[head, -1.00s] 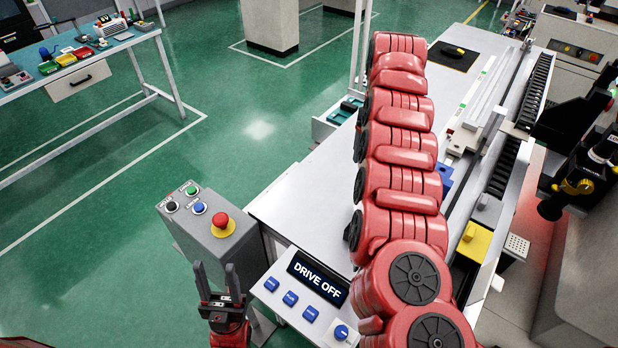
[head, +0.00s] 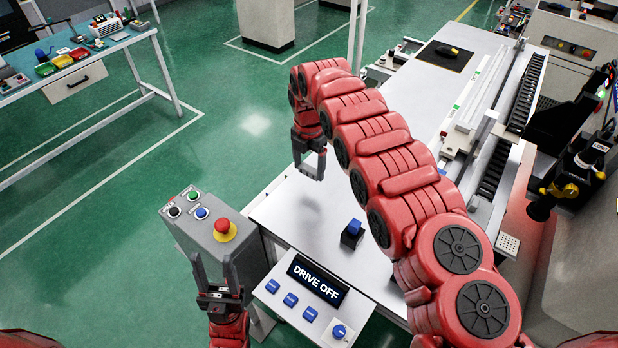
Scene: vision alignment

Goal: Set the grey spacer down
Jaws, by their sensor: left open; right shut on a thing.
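My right gripper (head: 309,172) is above the near left part of the white table (head: 285,215), pointing down. My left gripper (head: 219,272) is open and empty, fingers up, in front of the grey button box and left of the display panel.
A black block with a blue top (head: 352,233) stands on the table, right of my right gripper. A grey box (head: 215,235) with a red stop button and a panel reading "DRIVE OFF" (head: 317,281) stand at the front. A black mat (head: 447,56) lies at the far end.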

